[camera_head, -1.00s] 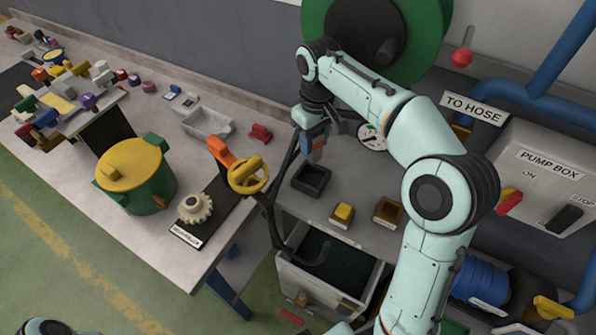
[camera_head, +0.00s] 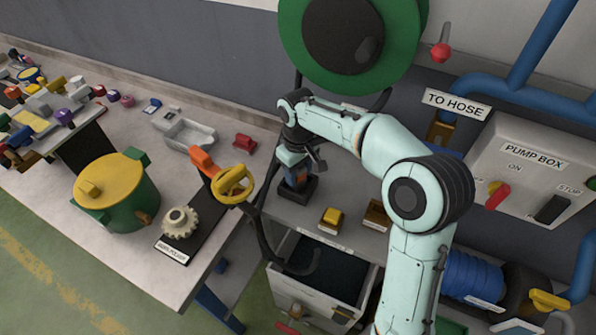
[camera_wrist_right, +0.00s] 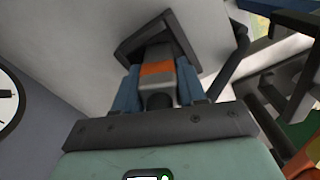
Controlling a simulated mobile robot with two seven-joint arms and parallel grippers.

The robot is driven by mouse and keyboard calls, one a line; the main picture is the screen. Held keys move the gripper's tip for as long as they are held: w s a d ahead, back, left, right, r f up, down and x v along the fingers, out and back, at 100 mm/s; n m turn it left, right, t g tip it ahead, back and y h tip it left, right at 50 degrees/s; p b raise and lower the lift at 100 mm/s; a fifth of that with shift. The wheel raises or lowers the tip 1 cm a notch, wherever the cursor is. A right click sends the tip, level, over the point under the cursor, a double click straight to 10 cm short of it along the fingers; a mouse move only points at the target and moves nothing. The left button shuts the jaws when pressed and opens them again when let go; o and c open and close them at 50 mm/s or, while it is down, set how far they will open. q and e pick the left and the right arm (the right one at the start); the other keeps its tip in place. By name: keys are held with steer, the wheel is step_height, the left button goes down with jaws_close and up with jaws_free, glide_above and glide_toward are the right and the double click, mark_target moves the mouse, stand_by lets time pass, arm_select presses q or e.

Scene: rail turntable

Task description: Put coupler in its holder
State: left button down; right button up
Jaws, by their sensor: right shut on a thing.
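The coupler (camera_wrist_right: 158,72) is a grey piece with an orange band, seen between the blue fingers of my right gripper (camera_wrist_right: 160,90) in the right wrist view. In the head view my right gripper (camera_head: 296,178) points down at the dark square holder (camera_head: 289,194) on the grey bench. In the wrist view the dark holder (camera_wrist_right: 140,38) frames the coupler's far end. That end is at or inside the holder's opening; I cannot tell whether it touches the bottom. The gripper is shut on the coupler. My left gripper is out of view.
A black hose (camera_head: 262,222) hangs left of the holder. A yellow block (camera_head: 332,217) and a brown box (camera_head: 376,215) stand to its right. A yellow handwheel (camera_head: 234,184) is on the left table. An open drawer (camera_head: 320,270) is below. The green reel (camera_head: 293,40) is behind.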

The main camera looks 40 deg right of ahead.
steer(key=shift+f, duration=0.1)
steer(key=o, duration=1.2)
step_height(320, 180, up, 12)
steer(key=shift+r+p, duration=0.15)
steer(key=shift+p, duration=1.05)
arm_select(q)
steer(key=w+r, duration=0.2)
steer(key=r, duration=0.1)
